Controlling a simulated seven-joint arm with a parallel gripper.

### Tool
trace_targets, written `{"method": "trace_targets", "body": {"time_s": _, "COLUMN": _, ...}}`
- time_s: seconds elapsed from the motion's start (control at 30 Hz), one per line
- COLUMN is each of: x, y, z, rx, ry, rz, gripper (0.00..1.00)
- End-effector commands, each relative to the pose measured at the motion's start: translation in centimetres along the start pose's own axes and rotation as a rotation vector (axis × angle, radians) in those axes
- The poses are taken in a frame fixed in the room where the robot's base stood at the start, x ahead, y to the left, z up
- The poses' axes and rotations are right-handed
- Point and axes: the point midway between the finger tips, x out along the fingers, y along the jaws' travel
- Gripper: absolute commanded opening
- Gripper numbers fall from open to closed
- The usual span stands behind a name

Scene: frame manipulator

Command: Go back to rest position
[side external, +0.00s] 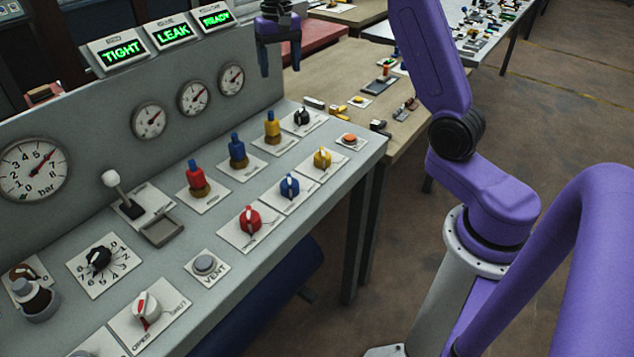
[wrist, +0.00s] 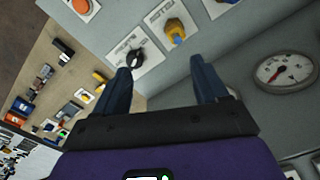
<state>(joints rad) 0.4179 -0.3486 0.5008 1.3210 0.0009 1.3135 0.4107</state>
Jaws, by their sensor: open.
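My gripper (side external: 279,58) hangs above the far end of the grey control panel (side external: 330,165) in the side view, pointing down with its dark blue fingers apart. In the wrist view my gripper (wrist: 160,82) is open with nothing between its fingers. A black knob (wrist: 135,58) on a white plate lies below, near the left finger in the picture. A yellow valve (wrist: 176,30) shows beyond and between the fingers. The gripper appears clear of the panel and its controls.
The panel carries red (side external: 197,178), blue (side external: 237,150) and yellow (side external: 272,127) valves, several knobs, a lever (side external: 113,180) and gauges (side external: 194,98). Displays read TIGHT, LEAK and READY (side external: 214,18). A wooden bench (side external: 340,85) with small parts stands behind. My purple arm links are at right.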

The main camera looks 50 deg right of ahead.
Motion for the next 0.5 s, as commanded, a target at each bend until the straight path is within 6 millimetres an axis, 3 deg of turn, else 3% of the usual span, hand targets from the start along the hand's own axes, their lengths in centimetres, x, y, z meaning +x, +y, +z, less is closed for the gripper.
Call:
{"method": "trace_targets", "body": {"time_s": 0.2, "x": -0.4, "y": -4.2, "z": 7.5, "rx": -0.274, "ry": 0.004, "rz": -0.003, "gripper": 0.73}}
{"method": "trace_targets", "body": {"time_s": 0.5, "x": -0.1, "y": -6.1, "z": 18.5, "rx": -0.645, "ry": 0.008, "rz": -0.009, "gripper": 0.73}}
